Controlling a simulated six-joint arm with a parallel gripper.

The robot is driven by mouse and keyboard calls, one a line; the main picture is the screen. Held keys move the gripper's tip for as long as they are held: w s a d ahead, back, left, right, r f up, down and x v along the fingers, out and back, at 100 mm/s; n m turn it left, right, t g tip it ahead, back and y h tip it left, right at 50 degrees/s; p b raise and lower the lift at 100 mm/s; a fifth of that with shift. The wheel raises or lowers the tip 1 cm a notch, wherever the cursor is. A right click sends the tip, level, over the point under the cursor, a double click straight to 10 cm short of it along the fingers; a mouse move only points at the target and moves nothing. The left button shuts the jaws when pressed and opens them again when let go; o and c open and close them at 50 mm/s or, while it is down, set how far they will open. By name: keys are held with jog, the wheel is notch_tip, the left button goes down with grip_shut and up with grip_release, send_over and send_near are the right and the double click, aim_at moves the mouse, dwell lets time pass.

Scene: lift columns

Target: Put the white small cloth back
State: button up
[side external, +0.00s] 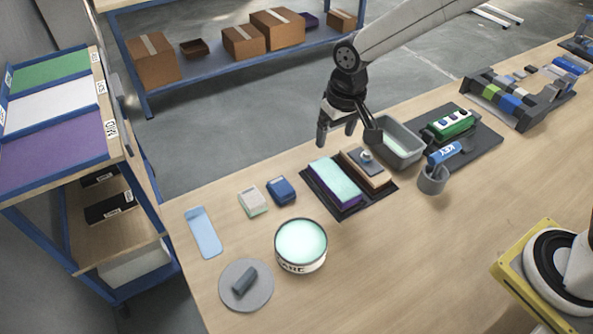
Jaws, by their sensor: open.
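A small white folded piece (252,202), which looks like the white small cloth, lies on the wooden table left of the middle. A similar dark blue folded piece (281,190) lies close to its right. My gripper (337,137) is open and empty, pointing down above the table's far edge, up and to the right of both pieces. It touches nothing that I can see. A grey bin (417,158) with something pale inside stands just right of my gripper.
A black tray (345,214) holds a mint-topped purple block and a wooden block. A round tin (301,247), a grey disc (238,300) and a light blue strip (204,233) lie nearby. Left shelves (58,115) hold green, white and purple sections.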

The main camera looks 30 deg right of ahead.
jog(key=s+d+t, duration=0.1)
jog(key=s+d, duration=1.2)
jog(key=s, duration=0.1)
jog(key=shift+d+f, duration=0.2)
jog(key=shift+f, duration=0.1)
